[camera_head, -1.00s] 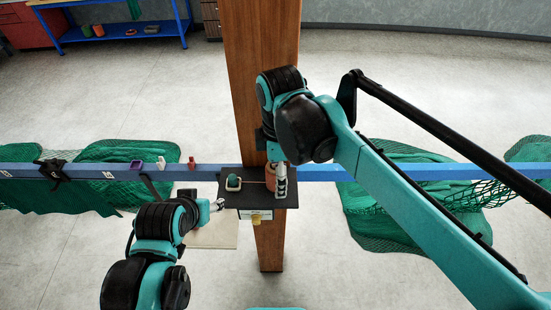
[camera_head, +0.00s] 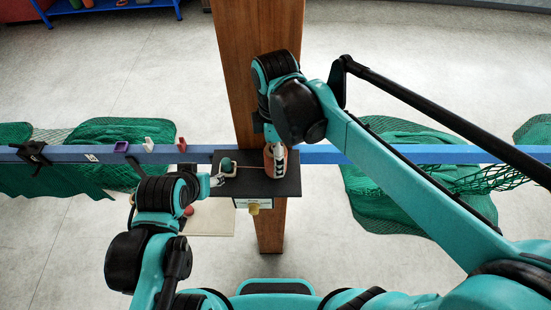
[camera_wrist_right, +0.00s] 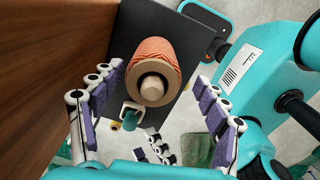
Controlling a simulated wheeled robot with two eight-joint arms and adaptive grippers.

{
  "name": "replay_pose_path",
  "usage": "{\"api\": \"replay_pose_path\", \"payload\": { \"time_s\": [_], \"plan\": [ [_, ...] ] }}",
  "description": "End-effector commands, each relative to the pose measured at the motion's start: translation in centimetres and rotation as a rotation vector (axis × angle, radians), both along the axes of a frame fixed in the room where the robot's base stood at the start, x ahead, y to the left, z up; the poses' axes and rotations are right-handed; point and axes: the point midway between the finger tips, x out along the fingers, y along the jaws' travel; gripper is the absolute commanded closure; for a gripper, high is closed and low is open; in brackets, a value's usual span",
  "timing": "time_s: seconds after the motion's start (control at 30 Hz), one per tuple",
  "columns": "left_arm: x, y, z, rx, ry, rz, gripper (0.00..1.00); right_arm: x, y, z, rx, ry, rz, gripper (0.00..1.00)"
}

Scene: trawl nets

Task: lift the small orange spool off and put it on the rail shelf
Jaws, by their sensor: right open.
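The small orange spool (camera_head: 268,160) stands on a black shelf (camera_head: 258,186) fixed to a wooden post. In the right wrist view the spool (camera_wrist_right: 148,56) shows orange twine wound on a tan core, its end facing the camera. My right gripper (camera_wrist_right: 160,80) is open, with one finger on each side of the spool and gaps visible. In the head view my right gripper (camera_head: 276,160) partly covers the spool. My left gripper (camera_head: 215,180) is at the shelf's left edge, near a green object (camera_head: 227,165) in a pale square holder; its jaws are too small to read.
A blue rail (camera_head: 380,154) runs across behind the shelf, with a purple holder (camera_head: 121,147), a white one (camera_head: 149,144) and a black clamp (camera_head: 33,153) on its left part. Green nets (camera_head: 395,190) hang along it. The wooden post (camera_head: 258,40) rises close beside my right gripper.

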Motion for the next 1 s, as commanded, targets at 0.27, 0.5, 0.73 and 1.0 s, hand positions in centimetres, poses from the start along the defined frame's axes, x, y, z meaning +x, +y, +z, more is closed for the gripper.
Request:
{"api": "replay_pose_path", "payload": {
  "time_s": [0.27,0.5,0.73,1.0],
  "plan": [
    [0.0,0.0,0.7,0.0,0.0,0.0,0.44,0.7,-0.1,-3.9,0.0,0.0,-0.001,0.25],
    [0.0,0.0,0.7,0.0,0.0,0.0,0.44,0.7,-0.1,-4.8,0.0,0.0,-0.001,0.25],
    [0.0,0.0,0.7,0.0,0.0,0.0,0.44,0.7,-0.1,-4.8,0.0,0.0,-0.001,0.59],
    [0.0,0.0,0.7,0.0,0.0,0.0,0.44,0.7,-0.1,-4.8,0.0,-0.001,-0.001,0.82]
  ]
}}
